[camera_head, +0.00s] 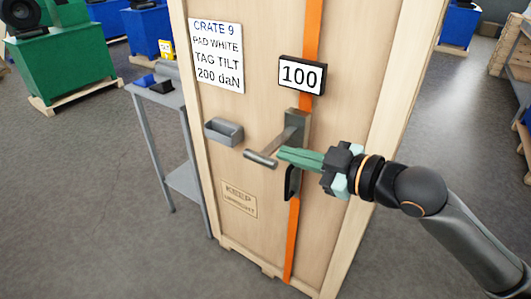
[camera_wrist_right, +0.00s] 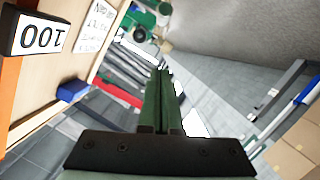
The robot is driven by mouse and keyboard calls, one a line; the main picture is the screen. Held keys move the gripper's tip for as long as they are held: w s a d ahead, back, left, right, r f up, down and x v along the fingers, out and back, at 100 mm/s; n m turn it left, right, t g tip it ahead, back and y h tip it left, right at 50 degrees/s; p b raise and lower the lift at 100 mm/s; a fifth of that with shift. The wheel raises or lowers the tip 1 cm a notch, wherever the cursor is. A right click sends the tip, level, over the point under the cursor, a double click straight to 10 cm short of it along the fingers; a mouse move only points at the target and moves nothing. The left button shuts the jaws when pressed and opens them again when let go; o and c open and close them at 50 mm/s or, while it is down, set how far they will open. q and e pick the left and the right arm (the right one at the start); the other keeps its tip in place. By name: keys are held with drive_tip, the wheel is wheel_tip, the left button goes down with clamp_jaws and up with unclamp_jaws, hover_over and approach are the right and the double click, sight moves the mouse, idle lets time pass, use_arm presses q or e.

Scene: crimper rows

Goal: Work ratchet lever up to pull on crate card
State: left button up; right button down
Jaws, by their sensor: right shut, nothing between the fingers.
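The crate card (camera_head: 216,55) on the wooden crate (camera_head: 258,60) reads "CRATE 9, PAD WHITE, TAG TILT, 200 daN". The readout (camera_head: 300,75) on the orange strap (camera_head: 292,240) shows 100; it also shows upside down in the right wrist view (camera_wrist_right: 38,38). The grey ratchet lever (camera_head: 290,140) sticks out from the strap below the readout, with a crossbar handle (camera_head: 261,159). My right gripper (camera_head: 282,154) is shut and empty, its green fingertips at the handle's right end; I cannot tell whether they touch. My left gripper is not in view.
A grey bin (camera_head: 224,131) is fixed to the crate front, left of the lever. A grey side table (camera_head: 172,98) with blue and black blocks and a yellow item stands left of the crate. Green and blue machines stand behind.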

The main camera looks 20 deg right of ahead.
drive_tip(key=p, duration=0.2)
hover_over(266, 157)
drive_tip(key=s+a, duration=0.2)
drive_tip(key=f, duration=0.2)
drive_tip(key=shift+d+f, duration=0.2)
drive_tip(key=shift+f, duration=0.4)
drive_tip(key=shift+d+f, duration=0.2)
drive_tip(key=shift+f, duration=0.35)
drive_tip(key=shift+w+d+f, duration=0.2)
drive_tip(key=shift+d+f, duration=0.05)
drive_tip(key=shift+f, duration=0.2)
drive_tip(key=shift+f+b, duration=0.1)
drive_tip(key=shift+b, duration=0.25)
